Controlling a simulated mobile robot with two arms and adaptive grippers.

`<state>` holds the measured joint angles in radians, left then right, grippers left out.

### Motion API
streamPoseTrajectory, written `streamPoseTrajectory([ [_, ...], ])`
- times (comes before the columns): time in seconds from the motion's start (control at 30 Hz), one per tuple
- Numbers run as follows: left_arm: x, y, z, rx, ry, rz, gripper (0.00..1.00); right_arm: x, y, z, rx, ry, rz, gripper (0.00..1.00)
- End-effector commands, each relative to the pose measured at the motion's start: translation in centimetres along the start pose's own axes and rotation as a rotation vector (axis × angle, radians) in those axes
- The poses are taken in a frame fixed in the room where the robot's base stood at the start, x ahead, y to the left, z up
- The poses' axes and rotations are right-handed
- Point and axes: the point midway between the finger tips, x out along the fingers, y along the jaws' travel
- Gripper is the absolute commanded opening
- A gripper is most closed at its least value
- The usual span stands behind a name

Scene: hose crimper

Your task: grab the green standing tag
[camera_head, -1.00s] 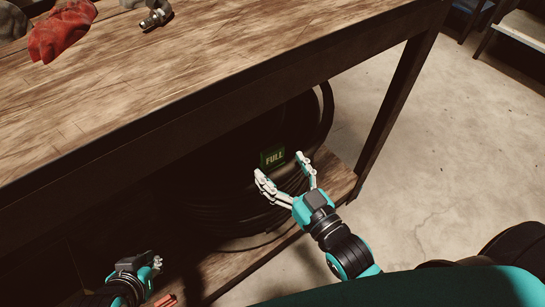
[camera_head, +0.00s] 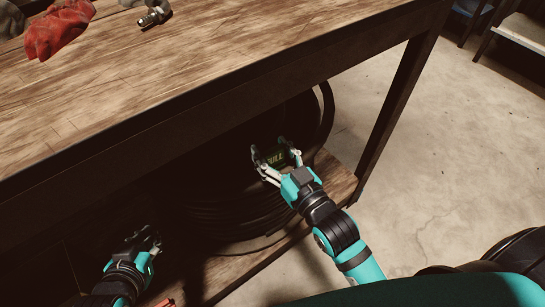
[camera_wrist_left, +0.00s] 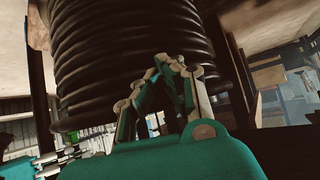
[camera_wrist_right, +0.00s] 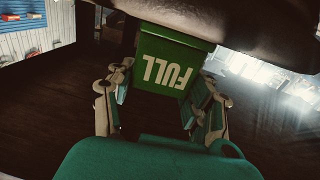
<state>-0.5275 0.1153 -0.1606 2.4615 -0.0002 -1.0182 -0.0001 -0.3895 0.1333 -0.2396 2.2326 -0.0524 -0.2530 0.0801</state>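The green standing tag (camera_head: 275,157) with white letters "FULL" stands beside the black hose coil on the shelf under the bench. My right gripper (camera_head: 277,148) is at the tag, with its fingers apart on either side of it. In the right wrist view the tag (camera_wrist_right: 166,65) fills the space ahead, between and beyond the two fingertips (camera_wrist_right: 163,80). I cannot tell whether the fingers touch it. My left gripper (camera_head: 150,238) is low at the left in shadow, away from the tag. In the left wrist view its fingers (camera_wrist_left: 168,62) come together with nothing seen between them.
The coiled black hose (camera_head: 228,215) sits on the lower shelf (camera_head: 335,178). The wooden bench top (camera_head: 200,70) overhangs it, with a bench leg (camera_head: 395,105) at the right. A red glove (camera_head: 58,30) and a metal fitting (camera_head: 154,15) lie on top. Open concrete floor is at the right.

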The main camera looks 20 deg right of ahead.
Motion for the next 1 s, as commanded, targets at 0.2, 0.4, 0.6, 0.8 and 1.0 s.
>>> streamPoseTrajectory([
  [0.2, 0.0, 0.0, 0.0, 0.0, 0.0, -0.001, 0.0, 0.0, 0.0, 0.0, 0.0, 0.0, 0.0, 0.3],
  [0.4, 0.0, 0.0, 0.0, 0.0, -0.003, -0.001, 0.0, 0.0, 0.0, -0.1, 0.0, 0.0, 0.0, 0.3],
  [0.6, -0.6, -0.2, 1.7, -0.002, -0.09, -0.004, 0.0, 0.0, 0.0, -0.9, 0.0, 0.002, 0.0, 0.3],
  [0.8, -1.8, -0.6, 4.6, -0.005, -0.248, -0.013, 0.0, 0.0, 0.0, -2.3, 0.0, 0.002, 0.0, 0.3],
  [1.0, -4.0, -1.0, 8.1, -0.01, -0.438, -0.024, 0.0, 0.0, 0.0, -4.0, 0.0, 0.002, 0.0, 0.3],
])
